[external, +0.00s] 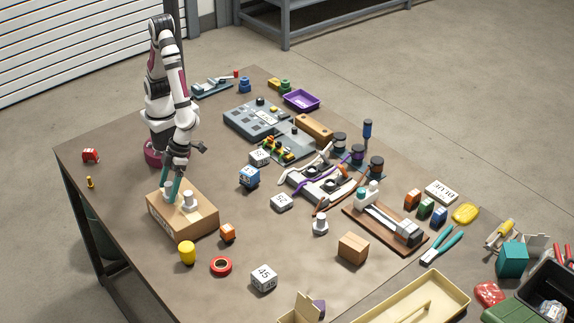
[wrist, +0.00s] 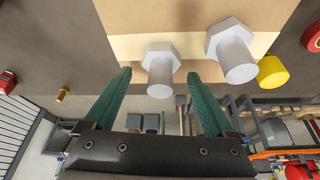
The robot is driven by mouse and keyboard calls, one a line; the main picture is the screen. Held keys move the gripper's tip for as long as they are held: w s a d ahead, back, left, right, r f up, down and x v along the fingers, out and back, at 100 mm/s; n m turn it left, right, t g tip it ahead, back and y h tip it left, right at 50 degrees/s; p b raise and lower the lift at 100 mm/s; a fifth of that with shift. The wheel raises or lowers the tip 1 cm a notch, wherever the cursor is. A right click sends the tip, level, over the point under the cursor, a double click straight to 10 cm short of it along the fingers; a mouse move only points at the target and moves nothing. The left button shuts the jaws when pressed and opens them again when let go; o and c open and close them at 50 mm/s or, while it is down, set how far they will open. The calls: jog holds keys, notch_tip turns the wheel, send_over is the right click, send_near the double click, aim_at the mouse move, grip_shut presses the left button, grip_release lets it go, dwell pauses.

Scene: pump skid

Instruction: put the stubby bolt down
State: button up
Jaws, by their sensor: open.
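Two pale grey hex-headed bolts stand head down, shanks up, on a cardboard box (external: 166,218). The one I take as the stubby bolt (wrist: 160,72) is between my fingers in the wrist view; in the external view it shows beside a finger (external: 168,187). The other bolt (wrist: 232,52) stands to its right and looks a little larger; it also shows in the external view (external: 188,201). My gripper (wrist: 159,76) has teal fingers, open, one on each side of the stubby bolt, with visible gaps. In the external view my gripper (external: 172,194) points down at the box.
A third grey bolt (external: 320,223) stands on the table. A yellow cylinder (external: 187,252), an orange cube (external: 228,232) and a red ring (external: 221,266) lie near the box. A small brass bolt (external: 90,182) and a red block (external: 90,155) are at the left, with bare table around them.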

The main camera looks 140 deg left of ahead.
jog(key=s+v, duration=0.1)
jog(key=v, duration=1.1)
jog(key=s+a+r+n+y, duration=0.2)
jog(key=s+a+n+y, duration=0.4)
jog(key=s+a+n, duration=0.7)
jog(key=s+n, duration=0.1)
jog(key=s, duration=0.1)
jog(key=shift+s+a+t, duration=0.15)
jog(key=shift+s+t, duration=0.15)
jog(key=shift+s, duration=0.1)
